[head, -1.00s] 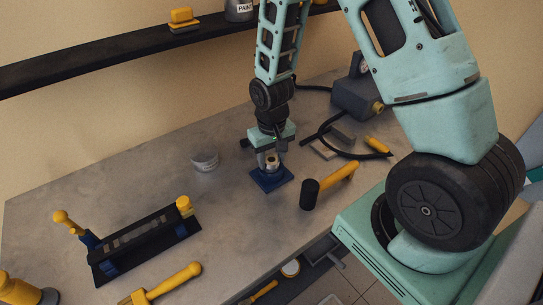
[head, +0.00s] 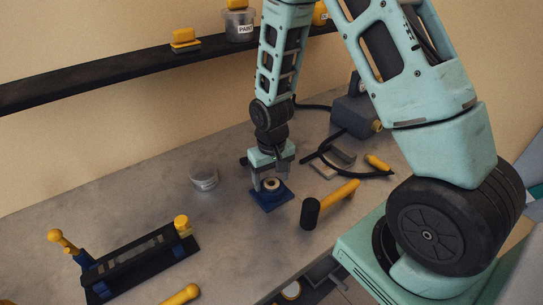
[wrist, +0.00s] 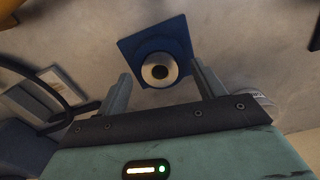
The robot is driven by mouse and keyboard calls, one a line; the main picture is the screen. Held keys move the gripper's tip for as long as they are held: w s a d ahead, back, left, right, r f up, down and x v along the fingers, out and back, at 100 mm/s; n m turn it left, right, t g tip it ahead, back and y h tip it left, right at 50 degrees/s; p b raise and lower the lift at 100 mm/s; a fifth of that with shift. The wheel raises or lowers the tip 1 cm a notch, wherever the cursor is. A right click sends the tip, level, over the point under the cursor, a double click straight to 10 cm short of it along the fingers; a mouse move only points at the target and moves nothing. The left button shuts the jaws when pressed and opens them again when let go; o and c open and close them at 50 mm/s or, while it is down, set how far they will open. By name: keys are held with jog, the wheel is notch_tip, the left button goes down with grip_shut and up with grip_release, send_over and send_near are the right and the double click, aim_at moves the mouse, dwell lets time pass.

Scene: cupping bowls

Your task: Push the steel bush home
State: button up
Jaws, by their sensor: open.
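The steel bush shows in the wrist view as a bright ring (wrist: 170,72) with a dark bore. It stands on a square blue block (wrist: 145,42), and the ring stands near the block's edge closest to my gripper in that picture. In the head view, the bush (head: 271,184) rises above the blue block (head: 270,202) on the bench. My gripper (head: 270,178) is open and empty, just behind and above the bush. Its two fingers (wrist: 163,88) lie apart, on either side of the ring in the picture. How deep the bush sits is unclear.
A black-headed mallet with a yellow handle (head: 338,194) lies right of the block. A grey tin (head: 204,178) stands left. A black rack (head: 140,264) is front left. A dark cable and grey box (head: 352,116) are behind right. The bench (head: 120,200) between is clear.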

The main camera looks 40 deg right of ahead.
aim_at(271, 184)
notch_tip(271, 184, up, 17)
jog(key=b, duration=0.1)
jog(key=shift+b, duration=0.35)
jog(key=shift+f, duration=0.1)
dwell(0.3)
jog(key=s+a+n, duration=0.9)
jog(key=s+a, duration=0.9)
jog(key=s, duration=0.2)
jog(key=shift+r+y, duration=0.3)
jog(key=shift+r, duration=0.15)
jog(key=shift+w, duration=0.15)
